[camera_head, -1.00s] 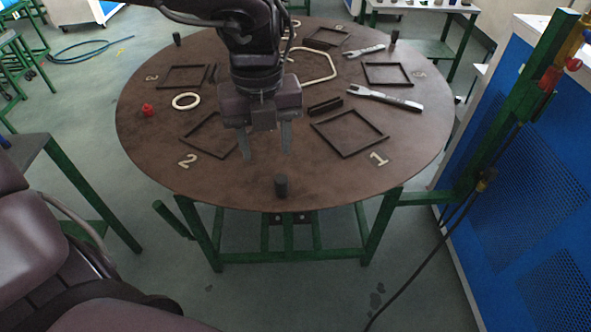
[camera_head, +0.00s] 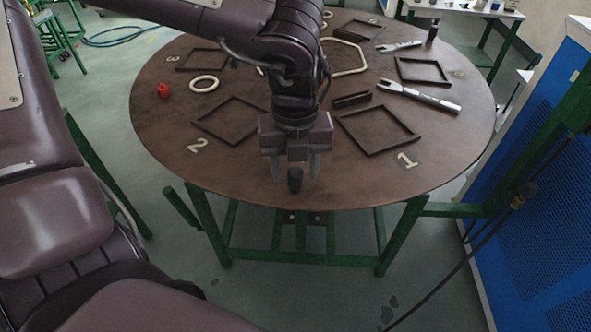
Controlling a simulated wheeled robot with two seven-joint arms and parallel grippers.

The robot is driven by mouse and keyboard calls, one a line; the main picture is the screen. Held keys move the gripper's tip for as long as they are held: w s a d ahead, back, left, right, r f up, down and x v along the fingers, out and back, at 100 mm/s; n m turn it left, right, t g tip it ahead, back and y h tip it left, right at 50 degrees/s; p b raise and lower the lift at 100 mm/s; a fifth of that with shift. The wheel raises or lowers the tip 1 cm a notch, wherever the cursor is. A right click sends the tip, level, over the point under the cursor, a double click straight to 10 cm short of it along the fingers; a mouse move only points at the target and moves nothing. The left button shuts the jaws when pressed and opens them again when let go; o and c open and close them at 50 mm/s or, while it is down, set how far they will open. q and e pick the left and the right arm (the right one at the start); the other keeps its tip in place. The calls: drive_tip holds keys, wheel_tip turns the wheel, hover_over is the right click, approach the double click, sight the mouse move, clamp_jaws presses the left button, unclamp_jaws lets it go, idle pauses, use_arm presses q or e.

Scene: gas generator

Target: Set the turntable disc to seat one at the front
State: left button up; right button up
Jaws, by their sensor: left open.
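The round brown turntable disc (camera_head: 240,188) carries square frames with pale numerals. Numeral one (camera_head: 407,160) and its frame (camera_head: 378,130) are at the front right. Numeral two (camera_head: 197,146) and its frame (camera_head: 231,121) are at the front left. A short dark peg (camera_head: 295,180) stands upright at the front rim, between numerals one and two. My left gripper (camera_head: 295,168) is open and points down at this peg, with a finger showing on either side. I cannot tell whether the fingers touch it. My right gripper is not in view.
On the disc lie a wrench (camera_head: 420,95), a smaller wrench (camera_head: 399,47), a cream ring (camera_head: 204,84) and a red piece (camera_head: 164,90). Another peg (camera_head: 432,32) stands at the back right. A blue cabinet (camera_head: 545,200) stands close on the right.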

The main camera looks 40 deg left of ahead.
use_arm(q)
drive_tip(key=shift+f, duration=0.8)
drive_tip(key=shift+a+r, duration=0.1)
clamp_jaws()
